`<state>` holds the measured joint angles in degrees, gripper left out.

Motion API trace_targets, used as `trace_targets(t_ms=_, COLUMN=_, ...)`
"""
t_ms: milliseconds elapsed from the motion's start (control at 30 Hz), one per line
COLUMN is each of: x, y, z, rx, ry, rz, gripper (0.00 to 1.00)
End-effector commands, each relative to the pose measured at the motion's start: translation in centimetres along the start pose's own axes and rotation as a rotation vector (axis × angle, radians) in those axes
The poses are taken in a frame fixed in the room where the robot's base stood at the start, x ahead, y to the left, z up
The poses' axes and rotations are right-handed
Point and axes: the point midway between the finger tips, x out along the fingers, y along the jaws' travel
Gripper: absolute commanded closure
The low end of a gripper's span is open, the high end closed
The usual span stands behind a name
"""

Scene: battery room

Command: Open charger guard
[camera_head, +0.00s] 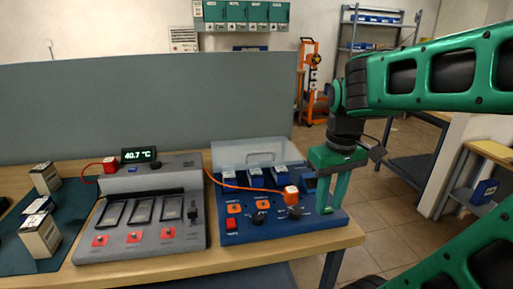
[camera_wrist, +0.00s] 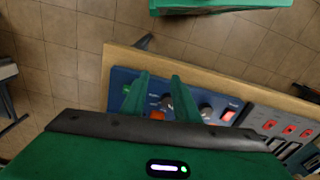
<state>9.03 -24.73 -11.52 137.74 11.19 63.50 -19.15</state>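The blue charger (camera_head: 285,230) stands at the right end of the bench, with several blue-and-white battery packs (camera_head: 255,179) in its bays. Its clear guard (camera_head: 232,152), with a handle, appears raised along the back edge, behind the packs. My gripper (camera_head: 332,208) points down over the charger's right end, in front of the guard's right side. In the wrist view, the two fingers of my gripper (camera_wrist: 160,85) are apart with nothing between them; the charger's blue panel (camera_wrist: 123,76) lies below. Whether a fingertip touches the charger, I cannot tell.
A grey tester (camera_head: 150,245) with a display (camera_head: 139,155) reading 40.7 °C stands left of the charger. An orange cable (camera_head: 240,187) runs to an orange-and-white plug (camera_head: 291,193) on the charger. Boxes (camera_head: 40,238) stand on a dark mat at left. A grey partition (camera_head: 130,105) rises behind.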

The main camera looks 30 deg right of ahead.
Motion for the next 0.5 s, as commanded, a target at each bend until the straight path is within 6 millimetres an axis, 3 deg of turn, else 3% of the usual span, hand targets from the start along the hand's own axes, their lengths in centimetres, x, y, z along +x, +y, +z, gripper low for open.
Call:
trace_targets(t_ms=100, x=-3.5, y=-0.8, z=-5.0, rx=-0.283, ry=0.031, rz=0.018, gripper=0.72)
trace_targets(t_ms=300, x=-8.8, y=-3.4, z=-12.4, rx=-0.762, ry=0.075, rz=0.055, gripper=0.72)
trace_targets(t_ms=500, x=-13.3, y=-6.8, z=-18.2, rx=-1.183, ry=0.109, rz=0.098, gripper=0.72)
